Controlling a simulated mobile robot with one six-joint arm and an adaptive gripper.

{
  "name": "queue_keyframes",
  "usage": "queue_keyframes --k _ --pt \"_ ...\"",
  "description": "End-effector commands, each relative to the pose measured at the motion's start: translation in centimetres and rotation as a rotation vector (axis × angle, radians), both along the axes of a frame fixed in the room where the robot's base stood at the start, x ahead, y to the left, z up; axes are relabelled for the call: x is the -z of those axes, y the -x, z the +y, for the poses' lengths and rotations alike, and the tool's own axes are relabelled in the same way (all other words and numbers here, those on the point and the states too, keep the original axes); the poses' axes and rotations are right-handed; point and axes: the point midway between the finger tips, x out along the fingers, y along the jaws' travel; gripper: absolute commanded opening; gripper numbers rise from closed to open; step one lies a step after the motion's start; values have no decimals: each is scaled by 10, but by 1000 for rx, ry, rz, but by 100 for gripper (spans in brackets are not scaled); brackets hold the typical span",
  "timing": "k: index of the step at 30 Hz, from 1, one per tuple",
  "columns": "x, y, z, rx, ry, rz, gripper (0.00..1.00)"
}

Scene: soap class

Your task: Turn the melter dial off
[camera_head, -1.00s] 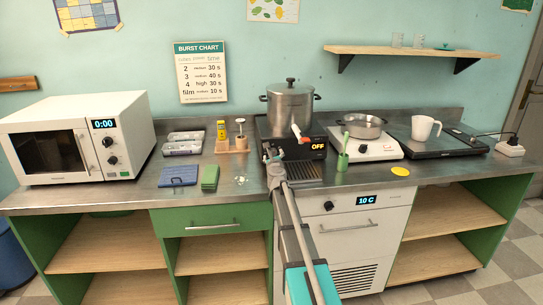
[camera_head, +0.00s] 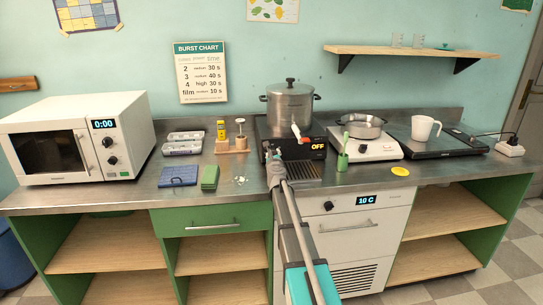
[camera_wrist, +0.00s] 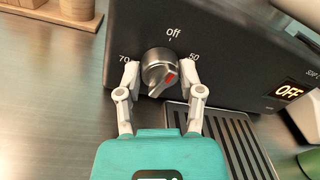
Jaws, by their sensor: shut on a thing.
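The melter is a black unit (camera_head: 291,158) carrying a steel lidded pot (camera_head: 290,108). A red mark on the dial's grip bar sits right of and below centre, away from "Off". My gripper (camera_wrist: 160,72) is shut on the dial, one finger at each side. In the head view my gripper (camera_head: 272,154) covers most of the dial.
A drip grille (camera_wrist: 228,140) lies right of my gripper. A green cup (camera_head: 343,160) and a scale with a pan (camera_head: 362,130) stand to the right. A green block (camera_head: 210,177), a blue item (camera_head: 178,176) and a wooden stand (camera_head: 232,147) are to the left.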

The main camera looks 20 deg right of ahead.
Motion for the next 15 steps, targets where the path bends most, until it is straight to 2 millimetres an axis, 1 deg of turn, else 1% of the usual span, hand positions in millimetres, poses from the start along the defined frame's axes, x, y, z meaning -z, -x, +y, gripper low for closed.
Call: queue_keyframes --k 5,15 --pt "0 -1 1 -3 25 7 1" --pt "1 -1 1 -3 173 50 1"
